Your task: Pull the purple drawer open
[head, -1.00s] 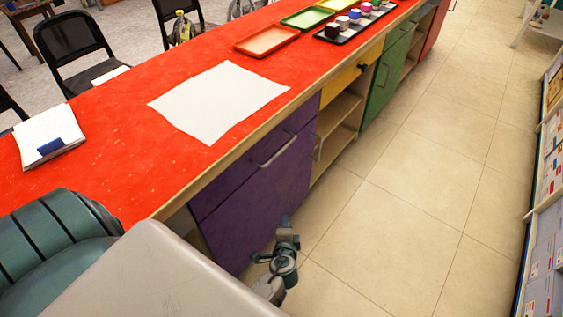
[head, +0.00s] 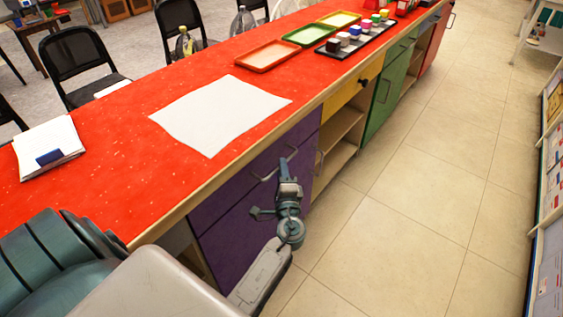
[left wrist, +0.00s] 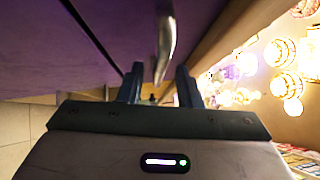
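The purple drawer (head: 231,190) is at the top of the purple cabinet, just under the red counter, and looks flush and closed. Its metal handle (head: 265,177) is partly hidden by my left gripper (head: 287,170), which is raised in front of the drawer. In the left wrist view, the silver handle (left wrist: 166,40) runs from the purple front (left wrist: 110,25) down towards the gap between my left fingers (left wrist: 158,85). The fingers are spread apart, with the handle's near end at or between their tips. Whether they touch it I cannot tell. My right gripper is not in view.
The red counter (head: 110,150) holds a white sheet (head: 220,112), trays and a white stack of paper (head: 47,148). Open shelves (head: 338,135) and a green cabinet (head: 390,80) stand beyond the purple one. The tiled floor (head: 420,190) to the right is clear.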

